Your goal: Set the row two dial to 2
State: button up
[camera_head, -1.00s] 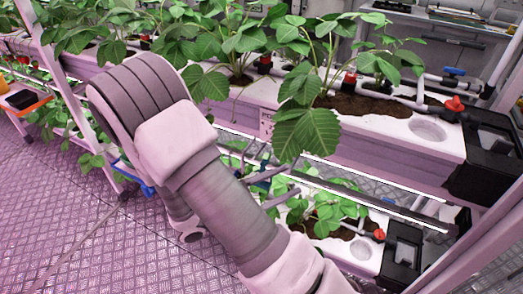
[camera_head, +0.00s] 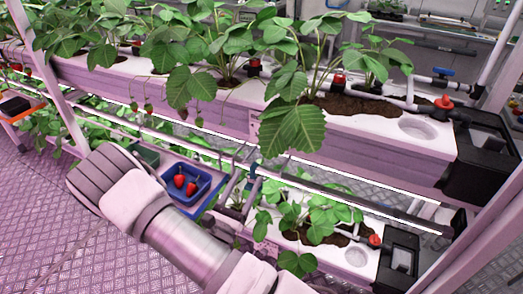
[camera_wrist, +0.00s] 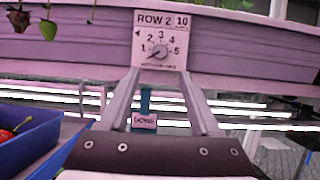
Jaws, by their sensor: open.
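The row two dial (camera_wrist: 160,51) is a small round knob on a white plate marked "ROW 2", with numbers 1 to 5 around it, in the wrist view. Its dark mark seems to point to the lower left, near 1, but it is small. The plate (camera_wrist: 176,22) is on the front of the pink-lit planter. My gripper (camera_wrist: 160,74) is open, with its two fingers apart just below the dial, one to each side; I see nothing between the tips. Contact with the plate cannot be told. In the head view my arm partly covers the lower shelf.
A blue tray (camera_head: 207,190) with red strawberries (camera_head: 180,181) stands beside my arm; it also shows at the left in the wrist view (camera_wrist: 50,138). Strawberry leaves (camera_head: 292,125) hang over the planter edge (camera_head: 350,150).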

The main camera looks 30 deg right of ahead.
aim_at(264, 145)
jog(key=x, duration=1)
jog(key=shift+w+d, duration=0.15)
jog(key=shift+d, duration=0.1)
jog(key=shift+r, duration=0.1)
grip_shut()
